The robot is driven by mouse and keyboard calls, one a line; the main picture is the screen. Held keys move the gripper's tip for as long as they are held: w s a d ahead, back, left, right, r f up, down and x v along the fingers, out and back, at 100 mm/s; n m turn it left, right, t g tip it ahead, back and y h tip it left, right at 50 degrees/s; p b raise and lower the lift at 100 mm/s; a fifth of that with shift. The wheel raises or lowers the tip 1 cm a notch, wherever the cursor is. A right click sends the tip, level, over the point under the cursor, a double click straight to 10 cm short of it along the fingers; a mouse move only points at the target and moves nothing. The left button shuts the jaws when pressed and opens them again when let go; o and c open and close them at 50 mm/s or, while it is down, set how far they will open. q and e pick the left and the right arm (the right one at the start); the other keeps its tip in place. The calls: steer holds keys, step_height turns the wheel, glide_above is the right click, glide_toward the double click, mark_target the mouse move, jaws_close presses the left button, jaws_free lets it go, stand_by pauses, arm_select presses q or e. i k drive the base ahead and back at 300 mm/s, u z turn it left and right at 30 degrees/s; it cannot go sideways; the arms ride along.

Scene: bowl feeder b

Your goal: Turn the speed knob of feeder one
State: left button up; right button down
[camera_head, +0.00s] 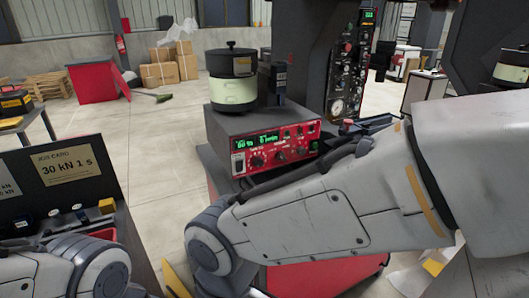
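A control box with a red front panel (290,148) and green lit digits stands in the middle of the head view. Dark round knobs show on the panel, one at the left (257,160) and one near the middle (281,155); their labels are too small to tell which is the speed knob. A dark and pale green bowl feeder (233,92) stands on or just behind the box. My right arm crosses in front of the box's lower right. My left gripper is out of view.
A tall dark machine with gauges and buttons (346,85) stands behind the box to the right. A dark bench with a yellow label (66,165) is at the left. The floor between bench and box is clear. Cardboard boxes (160,73) are far back.

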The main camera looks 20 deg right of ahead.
mark_target(258, 161)
steer(key=k, duration=0.5)
steer(key=z, duration=0.7)
steer(key=i, duration=0.6)
steer(key=u, duration=0.2)
